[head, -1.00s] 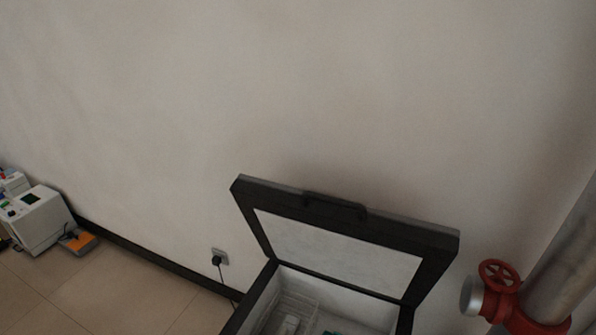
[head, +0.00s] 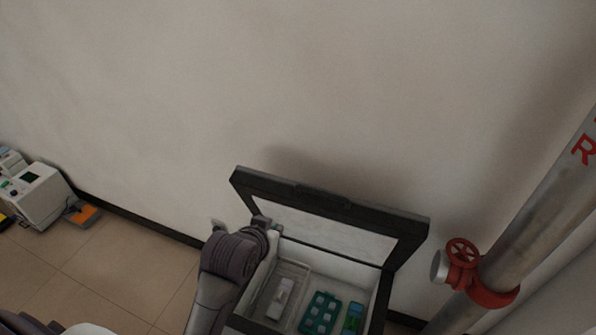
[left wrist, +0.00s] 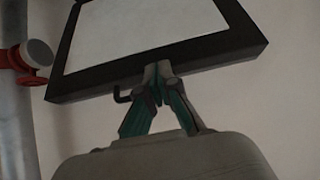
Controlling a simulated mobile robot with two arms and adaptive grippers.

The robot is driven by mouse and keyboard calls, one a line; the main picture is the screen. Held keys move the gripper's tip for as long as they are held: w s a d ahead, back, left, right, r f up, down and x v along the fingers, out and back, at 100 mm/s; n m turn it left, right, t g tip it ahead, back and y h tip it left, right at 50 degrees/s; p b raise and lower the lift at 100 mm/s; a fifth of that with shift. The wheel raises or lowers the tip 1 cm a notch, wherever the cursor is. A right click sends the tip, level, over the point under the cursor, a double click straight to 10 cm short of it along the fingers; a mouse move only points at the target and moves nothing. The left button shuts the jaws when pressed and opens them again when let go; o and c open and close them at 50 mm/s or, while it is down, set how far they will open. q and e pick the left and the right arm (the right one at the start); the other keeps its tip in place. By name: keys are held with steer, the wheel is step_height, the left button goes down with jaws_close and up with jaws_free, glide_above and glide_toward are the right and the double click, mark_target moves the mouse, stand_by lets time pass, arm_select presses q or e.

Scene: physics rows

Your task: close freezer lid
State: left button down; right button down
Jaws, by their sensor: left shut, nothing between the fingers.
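The freezer lid (head: 408,236) stands raised and tilted back toward the wall, a dark frame around a pale inner panel. Its handle (head: 322,196) is on the upper edge. The freezer (head: 378,300) is open below it. My left arm reaches up along the freezer's left side, and the left gripper (head: 270,222) is near the lid's left edge, mostly hidden by the wrist. In the left wrist view, the shut, empty fingers (left wrist: 157,84) overlap the edge of the lid (left wrist: 215,50), beside the handle (left wrist: 122,95); I cannot tell whether they touch. My right gripper is not in view.
A pipe (head: 540,215) with a red valve wheel (head: 462,252) stands to the right. A white machine (head: 38,195) sits on the floor at left.

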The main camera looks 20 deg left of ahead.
mark_target(298, 186)
arm_select(q)
steer(key=w+r+n+t, duration=0.1)
steer(key=w+r+t, duration=0.2)
steer(key=w+r, duration=0.6)
steer(key=p+x, duration=0.3)
steer(key=x, duration=0.7)
steer(key=shift+a+f, duration=0.15)
steer(key=shift+s+f+p, duration=0.85)
steer(key=shift+s+f, duration=0.5)
steer(key=shift+s, duration=0.2)
steer(key=shift+w, duration=0.1)
steer(key=shift+w+f, duration=0.1)
